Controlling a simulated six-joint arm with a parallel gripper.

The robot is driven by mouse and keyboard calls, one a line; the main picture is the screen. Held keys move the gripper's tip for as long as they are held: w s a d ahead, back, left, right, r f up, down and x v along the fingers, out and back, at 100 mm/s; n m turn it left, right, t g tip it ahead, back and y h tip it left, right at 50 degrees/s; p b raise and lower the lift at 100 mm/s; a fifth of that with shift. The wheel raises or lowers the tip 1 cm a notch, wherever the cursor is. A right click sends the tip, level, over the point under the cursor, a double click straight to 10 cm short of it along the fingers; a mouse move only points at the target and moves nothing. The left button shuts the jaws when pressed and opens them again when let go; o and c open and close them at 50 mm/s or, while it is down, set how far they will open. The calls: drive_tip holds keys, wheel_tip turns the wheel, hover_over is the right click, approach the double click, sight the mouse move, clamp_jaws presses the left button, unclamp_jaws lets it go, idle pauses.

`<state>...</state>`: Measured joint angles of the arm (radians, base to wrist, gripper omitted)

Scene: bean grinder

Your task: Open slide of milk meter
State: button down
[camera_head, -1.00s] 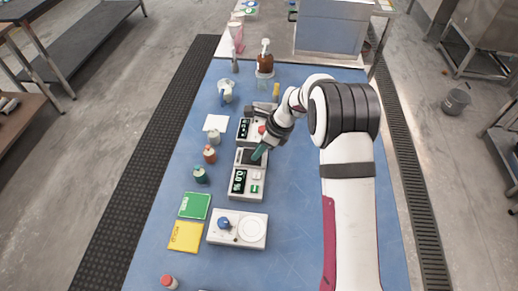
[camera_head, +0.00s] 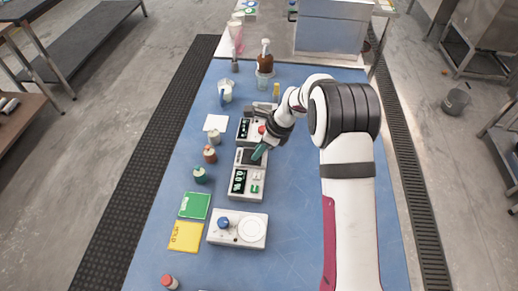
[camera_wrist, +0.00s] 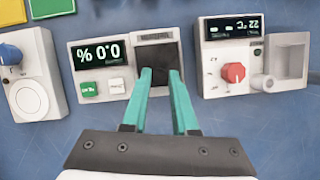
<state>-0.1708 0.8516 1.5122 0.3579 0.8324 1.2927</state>
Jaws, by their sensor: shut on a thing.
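The milk meter (camera_head: 240,190) is a pale box on the blue table, with a lit display reading 0.0 %, a green button and a white button. The display also faces the wrist view (camera_wrist: 101,53), upside down there. The meter's dark square slide area (camera_wrist: 158,54) has a grey strip at its far edge. My gripper (camera_wrist: 161,72), with teal fingers, reaches onto this dark area and is shut on the slide. Its fingertips stand a little apart and hide part of the slide. I cannot tell how far the slide is open.
A second device with a red knob (camera_wrist: 233,72) stands close beside the meter. A white device with a blue knob (camera_head: 238,229) stands on the other side. The table's right side is mostly clear.

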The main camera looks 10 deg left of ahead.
drive_tip(key=d, duration=0.5)
drive_tip(key=shift+d, duration=0.35)
drive_tip(key=c, duration=0.7)
unclamp_jaws()
drive_tip(key=v, duration=1.5)
drive_tip(key=shift+d+r, duration=0.2)
drive_tip(key=shift+r, duration=0.15)
drive_tip(key=s+r+n+h, duration=0.1)
drive_tip(key=s+r+n, duration=0.25)
drive_tip(key=s, duration=0.65)
drive_tip(key=s+r+n, duration=0.2)
drive_tip(key=s+n, duration=0.3)
drive_tip(key=s, duration=0.4)
drive_tip(key=s+f+n, duration=0.1)
drive_tip(key=s+n, duration=0.1)
drive_tip(key=s, duration=0.2)
drive_tip(key=s+f+n+h, duration=0.1)
drive_tip(key=s+n, duration=0.1)
drive_tip(key=s, duration=0.3)
drive_tip(key=s+d+f+n+g, duration=0.1)
drive_tip(key=s+n, duration=0.1)
drive_tip(key=s, duration=0.3)
drive_tip(key=shift+s+d+f+h, duration=0.1)
drive_tip(key=shift+s+h, duration=0.15)
drive_tip(key=shift+h, duration=0.05)
